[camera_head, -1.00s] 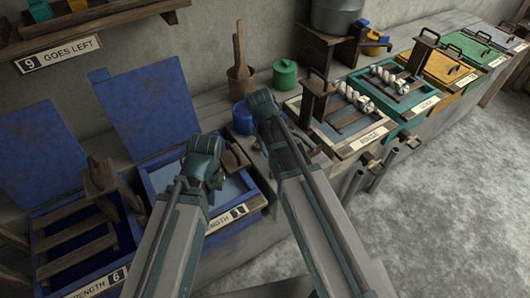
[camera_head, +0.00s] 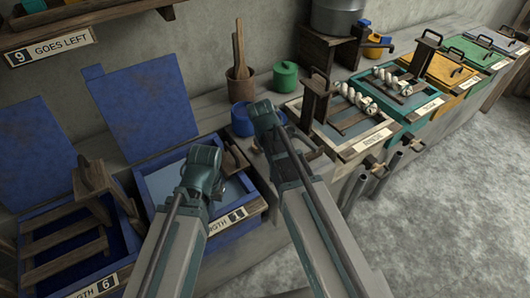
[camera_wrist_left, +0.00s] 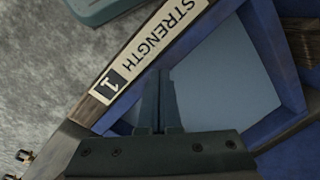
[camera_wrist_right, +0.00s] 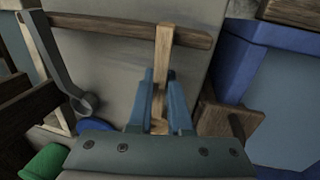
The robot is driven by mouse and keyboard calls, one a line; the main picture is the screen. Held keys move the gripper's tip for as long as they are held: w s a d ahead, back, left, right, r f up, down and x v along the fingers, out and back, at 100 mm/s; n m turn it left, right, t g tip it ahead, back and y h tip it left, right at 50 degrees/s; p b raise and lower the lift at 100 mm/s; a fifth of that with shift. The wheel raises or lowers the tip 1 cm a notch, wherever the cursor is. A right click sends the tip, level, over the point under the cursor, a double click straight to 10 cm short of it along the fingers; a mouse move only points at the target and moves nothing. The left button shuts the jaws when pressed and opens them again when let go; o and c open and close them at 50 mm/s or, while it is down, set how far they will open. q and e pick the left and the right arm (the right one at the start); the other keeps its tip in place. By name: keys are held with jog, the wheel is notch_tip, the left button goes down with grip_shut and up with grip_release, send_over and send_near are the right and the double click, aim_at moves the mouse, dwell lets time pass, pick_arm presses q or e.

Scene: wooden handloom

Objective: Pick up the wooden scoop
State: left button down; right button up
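In the right wrist view a pale wooden handle (camera_wrist_right: 164,48) lies between the fingers of my right gripper (camera_wrist_right: 161,84). It looks like the scoop's handle, but no scoop bowl can be made out. The fingers are apart, with the handle nearer the right finger. In the head view my right gripper (camera_head: 263,115) is over the counter, right of the blue vat, and hides what lies below it. My left gripper (camera_head: 203,168) is above the blue vat marked 1; in the left wrist view its fingers (camera_wrist_left: 160,80) are nearly together, with nothing between them.
The open blue vat (camera_head: 146,184) and a vat marked 6 (camera_head: 95,287) stand left. A brown pot of sticks (camera_head: 240,88), a green jar (camera_head: 286,75) and a blue cup (camera_head: 241,121) stand behind my right gripper. Framed vats (camera_head: 340,138) fill the right.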

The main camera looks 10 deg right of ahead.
grip_shut()
pick_arm(q)
jog(key=shift+r, duration=0.1)
pick_arm(e)
jog(key=shift+r, duration=0.1)
